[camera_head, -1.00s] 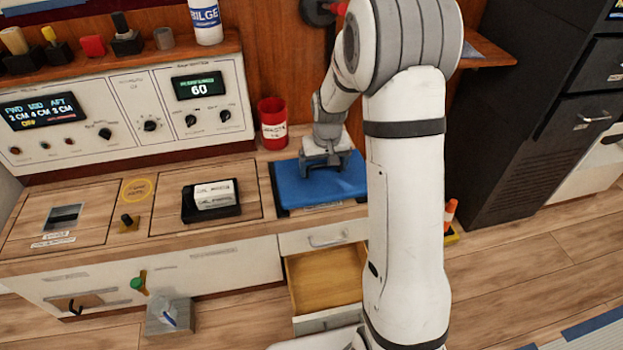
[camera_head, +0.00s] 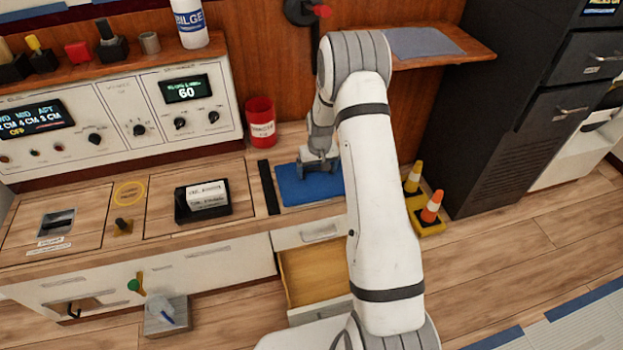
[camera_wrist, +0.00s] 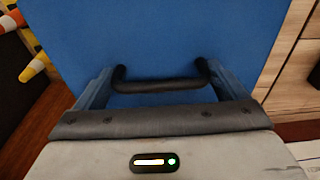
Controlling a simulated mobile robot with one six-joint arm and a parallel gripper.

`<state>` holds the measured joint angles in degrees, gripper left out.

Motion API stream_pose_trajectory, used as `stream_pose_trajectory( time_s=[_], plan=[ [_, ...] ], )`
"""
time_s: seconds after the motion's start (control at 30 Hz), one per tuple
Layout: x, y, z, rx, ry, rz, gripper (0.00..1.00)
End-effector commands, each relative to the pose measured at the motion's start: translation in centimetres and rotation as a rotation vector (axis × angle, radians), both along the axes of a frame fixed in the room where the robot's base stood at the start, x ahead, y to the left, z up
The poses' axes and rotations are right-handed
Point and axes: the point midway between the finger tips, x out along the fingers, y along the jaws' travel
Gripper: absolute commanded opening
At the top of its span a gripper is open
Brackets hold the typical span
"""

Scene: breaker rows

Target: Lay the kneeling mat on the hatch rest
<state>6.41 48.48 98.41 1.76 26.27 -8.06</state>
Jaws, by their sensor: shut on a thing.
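The kneeling mat (camera_head: 300,190) is a flat blue pad with a black handle (camera_wrist: 160,85). In the head view it is at the right end of the wooden counter, its right part hidden behind my arm. My gripper (camera_head: 319,165) is above it, pointing down. In the wrist view my gripper (camera_wrist: 160,92) is shut on the handle, and the blue mat (camera_wrist: 165,35) fills the space beyond. A black strip (camera_head: 268,187) lies bare on the counter just left of the mat. No readable label marks the hatch rest, and I cannot tell whether the mat touches the counter.
A red canister (camera_head: 260,122) stands behind the mat. An open drawer (camera_head: 315,275) juts out below it. Orange and yellow cones (camera_head: 431,207) stand on the floor at right. A wall shelf (camera_head: 455,45) holds a grey sheet. A black tray (camera_head: 203,201) sits left on the counter.

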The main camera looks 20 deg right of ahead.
Motion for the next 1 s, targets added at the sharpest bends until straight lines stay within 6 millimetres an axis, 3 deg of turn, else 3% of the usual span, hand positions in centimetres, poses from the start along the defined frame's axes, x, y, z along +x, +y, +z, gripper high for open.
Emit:
stream_pose_trajectory(
  time_s=[0.27, 0.63, 0.67, 0.7, 1.0],
  plan=[
    [0.0, 0.0, -3.5, 0.000, 0.000, -0.001, 0.64],
    [0.0, -0.1, -4.0, 0.000, -0.001, -0.002, 0.64],
    [0.0, -0.1, -4.0, 0.000, -0.001, -0.002, 0.93],
    [0.0, -0.1, -3.9, 0.000, -0.001, -0.002, 0.96],
    [0.0, -0.1, -3.7, 0.000, -0.001, -0.002, 1.00]
  ],
)
